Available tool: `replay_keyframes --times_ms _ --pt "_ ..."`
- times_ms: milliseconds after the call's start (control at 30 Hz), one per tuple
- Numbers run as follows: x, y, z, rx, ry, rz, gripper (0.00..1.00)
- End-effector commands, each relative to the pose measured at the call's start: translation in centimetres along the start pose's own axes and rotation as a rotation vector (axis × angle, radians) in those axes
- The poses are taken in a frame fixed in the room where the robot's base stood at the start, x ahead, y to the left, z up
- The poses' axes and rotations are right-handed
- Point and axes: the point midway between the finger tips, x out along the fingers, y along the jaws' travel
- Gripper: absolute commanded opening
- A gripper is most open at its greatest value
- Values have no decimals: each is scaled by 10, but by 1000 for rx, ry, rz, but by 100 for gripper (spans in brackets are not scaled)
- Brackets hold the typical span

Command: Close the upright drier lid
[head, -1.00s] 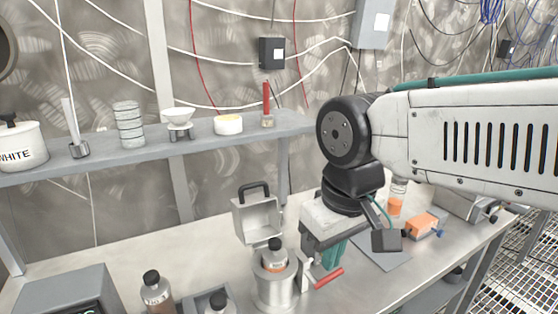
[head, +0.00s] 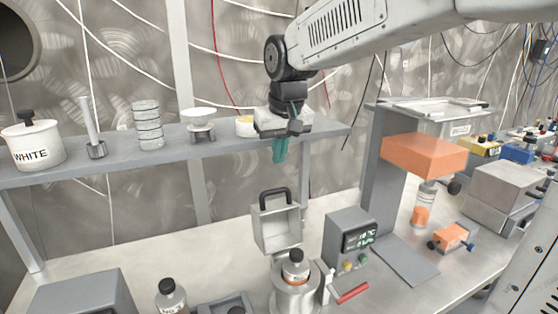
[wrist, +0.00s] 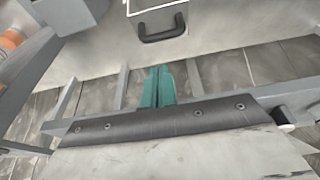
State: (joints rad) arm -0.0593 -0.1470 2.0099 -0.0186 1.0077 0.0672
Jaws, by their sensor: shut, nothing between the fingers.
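The drier lid (head: 275,228) is a grey open-faced box with a black handle (head: 274,194) on top. It stands upright behind the drier's round metal pot (head: 296,299). A bottle (head: 295,268) with a dark cap sits in the pot's mouth. My gripper (head: 280,152) has teal fingers, shut and empty, pointing down. It hangs above the lid, in front of the shelf, and does not touch the lid. In the wrist view the shut fingers (wrist: 158,87) show below the black handle (wrist: 163,30), with a gap between them.
A shelf (head: 100,158) with a white pot (head: 34,142) and small ware runs behind my gripper. A grey control box (head: 350,240) with a display stands right of the lid. A red lever (head: 352,292) juts out beside the pot. An orange-topped press (head: 424,155) stands farther right.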

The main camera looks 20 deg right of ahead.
Motion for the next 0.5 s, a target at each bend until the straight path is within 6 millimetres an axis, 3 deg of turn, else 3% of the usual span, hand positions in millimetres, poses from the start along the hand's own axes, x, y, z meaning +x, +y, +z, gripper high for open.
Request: replay_keyframes --times_ms 300,500 --pt "58 0 1 0 -3 1 0" --pt "78 1 1 0 -2 0 0"
